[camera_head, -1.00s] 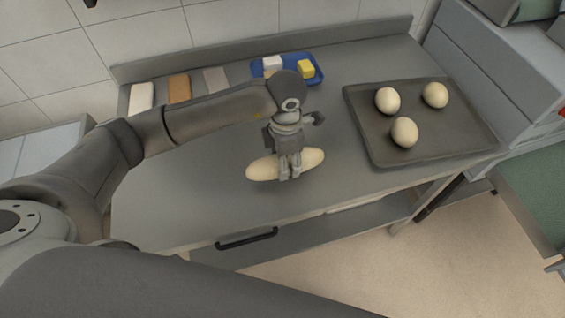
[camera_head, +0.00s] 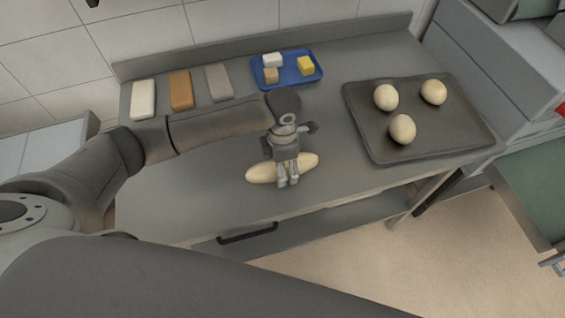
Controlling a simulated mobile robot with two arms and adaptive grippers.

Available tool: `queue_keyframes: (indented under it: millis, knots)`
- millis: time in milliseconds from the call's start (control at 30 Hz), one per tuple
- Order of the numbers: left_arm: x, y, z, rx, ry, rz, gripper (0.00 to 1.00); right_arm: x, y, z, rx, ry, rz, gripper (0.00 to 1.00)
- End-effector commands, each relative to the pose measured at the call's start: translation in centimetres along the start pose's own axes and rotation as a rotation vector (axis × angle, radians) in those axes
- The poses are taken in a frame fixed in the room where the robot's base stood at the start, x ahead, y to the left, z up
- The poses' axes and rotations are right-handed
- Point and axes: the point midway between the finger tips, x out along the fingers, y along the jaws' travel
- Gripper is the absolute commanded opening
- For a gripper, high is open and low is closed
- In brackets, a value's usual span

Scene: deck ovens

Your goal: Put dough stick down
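The dough stick (camera_head: 262,173) is a pale, elongated piece with rounded ends. It lies across the front middle of the grey table (camera_head: 200,205), or just above it; I cannot tell whether it touches. My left gripper (camera_head: 288,181) comes down over its middle, with its fingers close together around the dough. The fingers hide the middle of the stick, and both ends show on either side. My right gripper is not in view.
A dark tray (camera_head: 450,140) with three dough balls (camera_head: 402,129) lies at the right. A blue tray (camera_head: 290,80) with small blocks stands at the back. White, orange and grey blocks (camera_head: 181,90) lie at the back left. The table between gripper and dark tray is clear.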

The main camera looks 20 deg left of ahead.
Motion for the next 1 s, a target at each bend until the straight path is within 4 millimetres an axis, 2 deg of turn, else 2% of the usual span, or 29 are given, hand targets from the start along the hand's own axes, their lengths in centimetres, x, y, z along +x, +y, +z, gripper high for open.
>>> queue_keyframes:
  millis: [300,367,800,1000]
  knots:
    - [-0.4,0.0,0.0,0.0,0.0,0.0,0.72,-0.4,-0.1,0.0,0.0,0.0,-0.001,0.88]
    - [-0.8,0.1,0.1,0.0,-0.002,0.002,0.72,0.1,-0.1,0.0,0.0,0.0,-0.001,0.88]
    - [-9.7,0.1,0.1,0.001,-0.002,0.005,0.72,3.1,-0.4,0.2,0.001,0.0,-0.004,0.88]
    - [-11.8,0.1,0.0,0.0,-0.001,0.002,0.72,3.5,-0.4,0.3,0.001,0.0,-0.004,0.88]
